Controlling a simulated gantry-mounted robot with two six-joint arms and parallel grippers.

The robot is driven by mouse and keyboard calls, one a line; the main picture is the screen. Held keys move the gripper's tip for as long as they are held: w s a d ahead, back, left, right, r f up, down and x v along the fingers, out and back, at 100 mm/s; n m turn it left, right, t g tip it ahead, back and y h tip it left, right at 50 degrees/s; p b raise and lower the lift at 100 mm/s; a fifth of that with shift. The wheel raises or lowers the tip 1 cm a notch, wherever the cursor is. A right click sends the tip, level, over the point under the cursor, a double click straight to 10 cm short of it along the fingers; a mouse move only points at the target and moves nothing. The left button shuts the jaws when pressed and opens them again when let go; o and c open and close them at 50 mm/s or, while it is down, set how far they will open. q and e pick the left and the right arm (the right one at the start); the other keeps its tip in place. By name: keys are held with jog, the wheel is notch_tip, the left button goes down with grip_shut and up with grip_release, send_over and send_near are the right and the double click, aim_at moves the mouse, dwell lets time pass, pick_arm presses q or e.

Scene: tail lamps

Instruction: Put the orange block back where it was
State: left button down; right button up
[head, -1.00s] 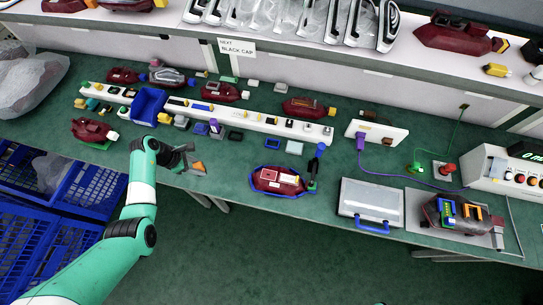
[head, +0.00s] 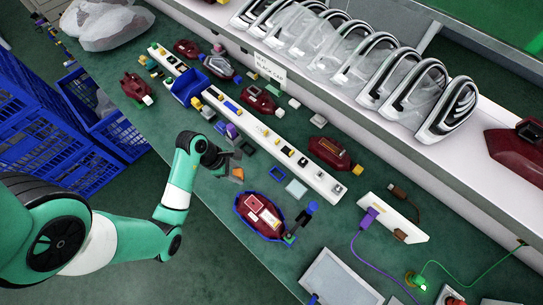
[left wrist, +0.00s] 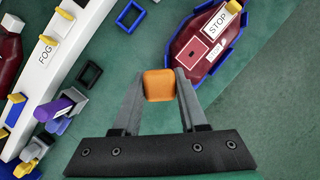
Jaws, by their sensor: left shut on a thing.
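The orange block (head: 238,174) is held between the fingertips of my left gripper (head: 229,167), near the front part of the green table. In the left wrist view the orange block (left wrist: 159,85) sits upright between the two grey fingers, which touch it on both sides. The left gripper (left wrist: 159,95) is shut on it. A long white strip (head: 268,137) with small coloured parts lies beyond the gripper; its slots are too small to read clearly in the head view. In the left wrist view the strip (left wrist: 45,72) bears the label FOG. My right gripper is not in view.
A dark red lamp (head: 258,213) in a blue-rimmed holder lies close to the gripper. A dark frame (left wrist: 90,73) and a purple part (left wrist: 52,106) lie between strip and gripper. A grey case (head: 338,278) is in front.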

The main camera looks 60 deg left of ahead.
pick_arm(q)
jog(key=shift+a, duration=0.15)
jog(key=shift+w+a+f, duration=0.1)
jog(key=shift+w+a, duration=0.05)
jog(key=shift+w, duration=0.2)
jog(key=w+a+f+b, duration=0.2)
jog(key=w+f, duration=0.1)
jog(key=w+a+f+b, duration=0.2)
jog(key=w+f, duration=0.1)
jog(key=w, duration=0.1)
jog(key=w+a+f+b, duration=0.2)
jog(key=w+b, duration=0.1)
jog(key=shift+w+a+f, duration=0.25)
jog(key=shift+f, duration=0.15)
jog(key=shift+w+a+f, duration=0.2)
jog(key=shift+w, duration=0.15)
jog(key=shift+w+a+f+b, duration=0.15)
jog(key=shift+f+b, duration=0.9)
jog(key=shift+f, duration=0.75)
jog(key=shift+f, duration=0.15)
jog(key=shift+c, duration=2.2)
grip_release()
